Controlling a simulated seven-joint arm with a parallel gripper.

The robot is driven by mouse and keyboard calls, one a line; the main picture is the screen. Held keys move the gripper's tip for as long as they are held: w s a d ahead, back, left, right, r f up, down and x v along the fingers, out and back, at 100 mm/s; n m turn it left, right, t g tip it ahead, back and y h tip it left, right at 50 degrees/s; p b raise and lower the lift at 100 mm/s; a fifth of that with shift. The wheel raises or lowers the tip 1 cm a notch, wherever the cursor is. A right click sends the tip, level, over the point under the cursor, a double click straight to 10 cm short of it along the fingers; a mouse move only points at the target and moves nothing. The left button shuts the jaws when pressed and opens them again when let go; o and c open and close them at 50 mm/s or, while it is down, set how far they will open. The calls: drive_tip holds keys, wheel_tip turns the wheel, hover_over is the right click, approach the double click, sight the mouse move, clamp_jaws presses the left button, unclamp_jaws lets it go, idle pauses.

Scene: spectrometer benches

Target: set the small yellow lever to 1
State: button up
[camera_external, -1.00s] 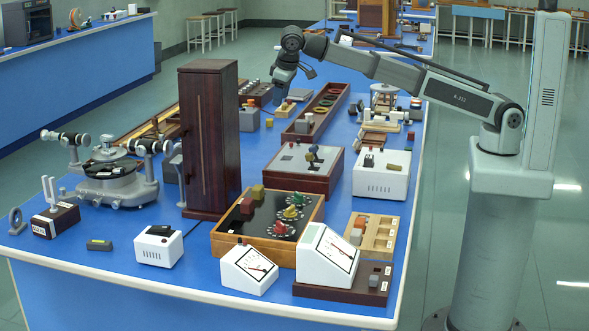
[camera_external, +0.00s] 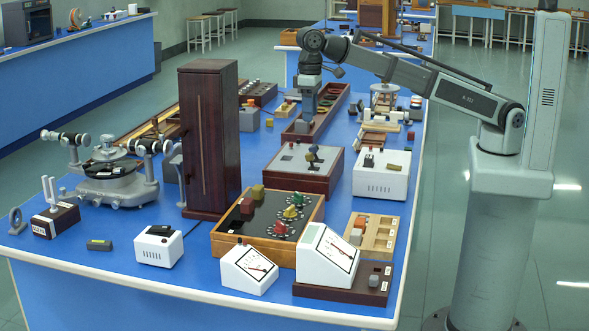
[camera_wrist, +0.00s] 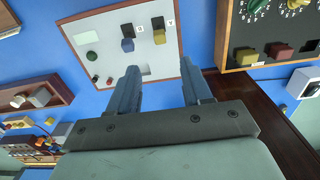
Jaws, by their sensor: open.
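The small yellow lever (camera_wrist: 157,38) stands on a light grey panel (camera_wrist: 100,60) with a dark wooden frame, at the top of the wrist view. A larger blue lever (camera_wrist: 127,45) is to its left. Small white labels lie beside the levers; I cannot read them surely. The panel also shows in the external view (camera_external: 287,158), where the levers are too small to tell well. My gripper (camera_wrist: 161,72) is open and empty, its fingers pointing toward the panel, apart from both levers. In the external view my gripper (camera_external: 306,115) points down behind the panel.
A tall dark cabinet (camera_external: 209,140) stands at left. A long wooden tray (camera_external: 335,98) lies behind.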

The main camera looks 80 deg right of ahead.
sight(311, 161)
wheel_tip(311, 161, down, 12)
drive_tip(key=shift+f, duration=0.15)
idle(0.4)
clamp_jaws()
idle(0.4)
